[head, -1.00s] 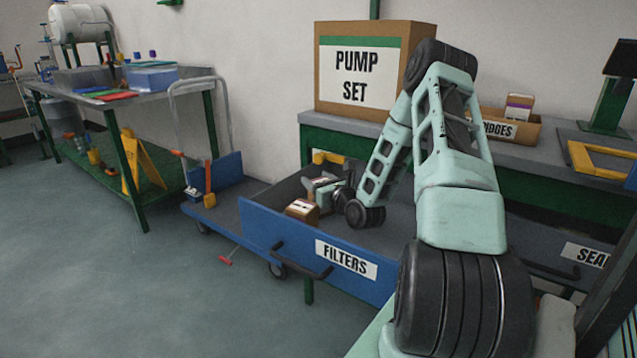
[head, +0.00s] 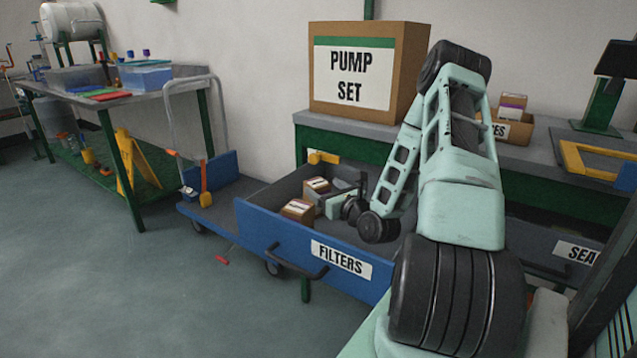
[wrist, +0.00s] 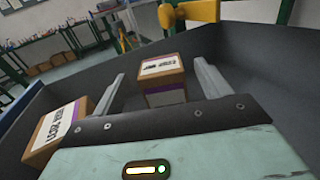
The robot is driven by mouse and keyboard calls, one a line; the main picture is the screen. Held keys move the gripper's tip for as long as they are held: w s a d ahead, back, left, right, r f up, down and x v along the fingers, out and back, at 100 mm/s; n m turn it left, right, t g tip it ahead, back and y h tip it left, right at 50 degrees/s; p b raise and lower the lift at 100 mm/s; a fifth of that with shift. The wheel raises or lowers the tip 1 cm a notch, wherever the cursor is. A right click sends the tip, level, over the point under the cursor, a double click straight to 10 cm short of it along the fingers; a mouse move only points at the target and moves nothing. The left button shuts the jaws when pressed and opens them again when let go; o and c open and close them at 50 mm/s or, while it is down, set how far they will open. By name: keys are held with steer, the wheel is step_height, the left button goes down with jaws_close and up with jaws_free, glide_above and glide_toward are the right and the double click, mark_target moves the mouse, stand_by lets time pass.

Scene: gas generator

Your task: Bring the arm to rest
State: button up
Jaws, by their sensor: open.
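My gripper (head: 318,199) is low inside the open blue drawer labelled FILTERS (head: 285,243). In the wrist view its two grey fingers (wrist: 158,80) are spread apart. A brown box with a white label and purple stripe (wrist: 162,92) shows ahead, between the fingers in the picture; I see no finger touching it. A second similar box (wrist: 52,135) lies to the left of the left finger. In the head view the two boxes are the far one (head: 316,186) and the near one (head: 298,210). My arm reaches over the drawer, bent at the elbow.
A PUMP SET carton (head: 355,75) stands on the green bench behind the arm. A SEALS-type drawer front (head: 575,252) is at right.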

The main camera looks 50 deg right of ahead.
steer(key=shift+s+a, duration=0.2)
steer(key=shift+s, duration=0.4)
